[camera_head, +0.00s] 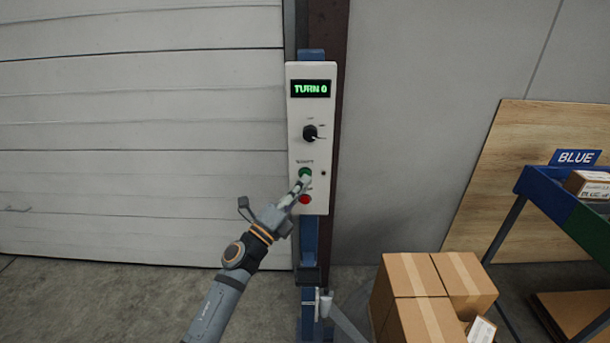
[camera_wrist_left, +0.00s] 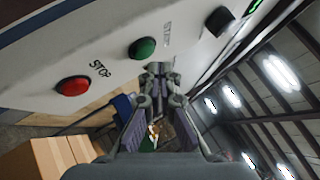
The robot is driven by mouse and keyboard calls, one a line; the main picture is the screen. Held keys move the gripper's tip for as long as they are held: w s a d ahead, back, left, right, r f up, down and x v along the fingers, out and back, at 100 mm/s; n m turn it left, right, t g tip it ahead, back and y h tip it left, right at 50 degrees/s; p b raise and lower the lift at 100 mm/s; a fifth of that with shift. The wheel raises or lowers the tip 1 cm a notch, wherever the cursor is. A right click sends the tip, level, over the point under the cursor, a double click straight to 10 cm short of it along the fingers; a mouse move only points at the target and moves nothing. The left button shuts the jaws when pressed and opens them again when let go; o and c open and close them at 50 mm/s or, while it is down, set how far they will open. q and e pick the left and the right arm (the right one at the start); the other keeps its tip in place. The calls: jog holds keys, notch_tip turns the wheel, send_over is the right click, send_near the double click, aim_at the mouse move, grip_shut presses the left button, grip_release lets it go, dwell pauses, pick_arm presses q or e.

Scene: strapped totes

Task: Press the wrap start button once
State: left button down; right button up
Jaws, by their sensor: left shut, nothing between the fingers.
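A white control panel (camera_head: 296,105) stands on a blue post in the middle of the head view. Its green start button (camera_head: 304,173) sits above a red stop button (camera_head: 305,199). In the left wrist view the green button (camera_wrist_left: 143,48) and the red button marked STOP (camera_wrist_left: 72,86) both show. My left gripper (camera_head: 302,182) is shut and empty, its fingertips right by the green button. In the wrist view the fingertips (camera_wrist_left: 156,69) appear just beside the green button; I cannot tell whether they touch it. My right gripper is not in view.
A black knob (camera_head: 310,132) and a display reading "TURN 0" (camera_head: 311,88) are higher on the panel. Cardboard boxes (camera_head: 412,275) stand at the lower right, near a cart with a BLUE sign (camera_head: 575,157). A pale panelled door is behind on the left.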

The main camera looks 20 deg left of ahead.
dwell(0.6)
pick_arm(q)
jog(key=shift+w+a, duration=0.1)
jog(key=shift+w, duration=0.3)
jog(key=shift+w+a, duration=0.1)
jog(key=shift+w, duration=0.25)
dwell(0.5)
dwell(0.3)
jog(key=shift+s+d, duration=0.2)
jog(key=shift+s, duration=0.6)
